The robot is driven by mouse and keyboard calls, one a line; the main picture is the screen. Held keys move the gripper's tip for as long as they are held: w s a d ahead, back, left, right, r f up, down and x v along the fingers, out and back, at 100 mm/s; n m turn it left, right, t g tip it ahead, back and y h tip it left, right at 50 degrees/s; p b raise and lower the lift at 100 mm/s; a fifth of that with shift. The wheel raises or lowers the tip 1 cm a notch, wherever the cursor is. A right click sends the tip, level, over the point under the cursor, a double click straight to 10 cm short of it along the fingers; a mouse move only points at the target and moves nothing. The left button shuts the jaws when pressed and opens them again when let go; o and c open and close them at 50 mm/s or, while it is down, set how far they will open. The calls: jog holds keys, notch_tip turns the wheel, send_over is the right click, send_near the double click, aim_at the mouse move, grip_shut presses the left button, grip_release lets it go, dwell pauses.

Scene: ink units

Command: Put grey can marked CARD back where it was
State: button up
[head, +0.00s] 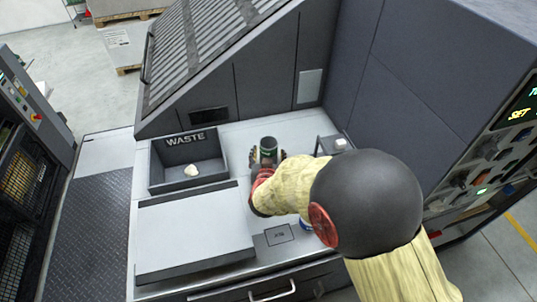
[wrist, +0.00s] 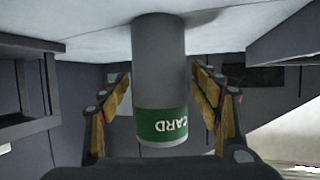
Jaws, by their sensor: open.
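The grey can (head: 268,146) with a green band stands upright on the light worktop, right of the WASTE tray. In the wrist view, which is upside down, the can (wrist: 160,60) shows its green CARD label. My gripper (head: 267,160) is open, with one finger on each side of the can. In the wrist view a gap shows between the can and each finger of my gripper (wrist: 162,100). A small marked square (head: 279,235) with unreadable lettering lies bare on the worktop, nearer the front edge.
The WASTE tray (head: 153,172) holds a pale crumpled piece (head: 191,171). A broad grey flat-topped block (head: 195,230) stands at front left. A dark stand (head: 325,144) is right of the can. A blue-and-white object (head: 305,225) is mostly hidden behind my arm.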

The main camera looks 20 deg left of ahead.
jog(key=shift+r, duration=0.1)
jog(key=shift+s+r, duration=0.15)
jog(key=shift+r, duration=0.05)
jog(key=p+v, duration=0.3)
jog(key=v, duration=0.8)
jog(key=shift+s, duration=0.35)
jog(key=shift+d, duration=0.1)
